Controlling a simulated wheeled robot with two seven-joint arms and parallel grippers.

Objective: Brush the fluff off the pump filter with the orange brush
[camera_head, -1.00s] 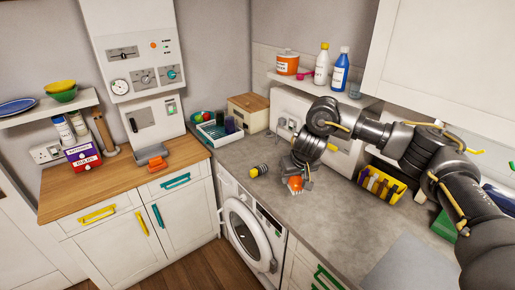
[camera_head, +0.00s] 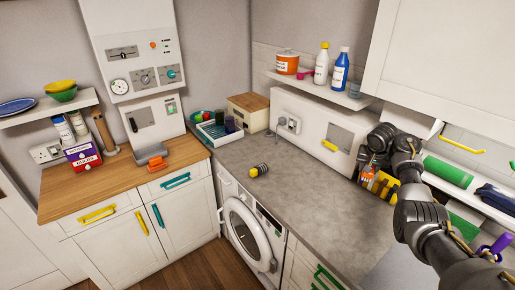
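The likely pump filter (camera_head: 259,170), a small dark cylinder with a yellow end, lies on its side on the grey worktop above the washing machine. Fluff on it is too small to make out. My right gripper (camera_head: 368,168) is at the right, by the yellow caddy, well apart from the filter. It appears shut on the orange brush (camera_head: 367,176), whose orange part shows below the fingers; the grip itself is partly hidden. My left gripper is not in view.
The yellow caddy (camera_head: 384,190) with several items stands at the worktop's back right, partly behind my gripper. The middle of the grey worktop (camera_head: 300,195) is clear.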

